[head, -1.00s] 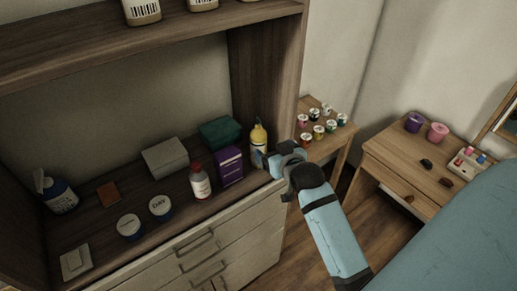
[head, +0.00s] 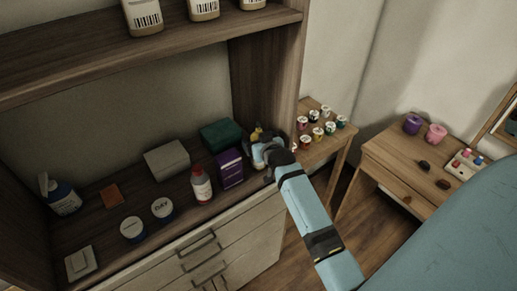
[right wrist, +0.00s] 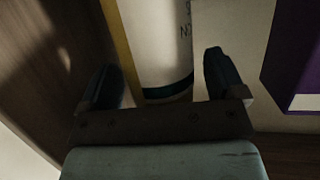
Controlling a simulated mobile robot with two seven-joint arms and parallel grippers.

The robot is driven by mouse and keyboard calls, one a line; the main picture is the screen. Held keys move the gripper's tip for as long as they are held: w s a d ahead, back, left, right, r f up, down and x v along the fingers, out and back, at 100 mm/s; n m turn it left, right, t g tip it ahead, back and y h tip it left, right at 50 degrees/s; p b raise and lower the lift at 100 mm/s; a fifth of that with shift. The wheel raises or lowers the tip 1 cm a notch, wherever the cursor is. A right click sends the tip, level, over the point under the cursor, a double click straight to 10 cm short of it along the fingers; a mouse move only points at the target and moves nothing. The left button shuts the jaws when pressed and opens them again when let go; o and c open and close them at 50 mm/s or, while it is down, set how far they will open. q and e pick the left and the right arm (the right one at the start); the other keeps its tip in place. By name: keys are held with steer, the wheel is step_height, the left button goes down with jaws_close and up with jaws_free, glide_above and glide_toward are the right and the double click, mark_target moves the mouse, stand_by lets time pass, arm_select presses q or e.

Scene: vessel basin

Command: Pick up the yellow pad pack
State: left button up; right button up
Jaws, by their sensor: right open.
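The yellow pad pack (head: 255,133) stands at the right end of the cabinet shelf, beside the side wall. In the head view my right gripper covers most of it and only a little yellow at the top shows. In the right wrist view its white label with a dark green band (right wrist: 155,45) and a yellow edge lies between and beyond the fingers. My right gripper (head: 262,150) is open, one finger to each side of the pack in the wrist view. I cannot tell whether either finger touches it. My left gripper is not in view.
A purple box (head: 231,168) stands close left of the pack, with a red-capped white bottle (head: 201,186) and a green box (head: 221,134) near it. The cabinet side wall (head: 262,90) is close on the right. A small table (head: 338,142) holds several little jars.

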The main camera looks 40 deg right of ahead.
steer(key=c, duration=1)
steer(key=shift+c, duration=0.2)
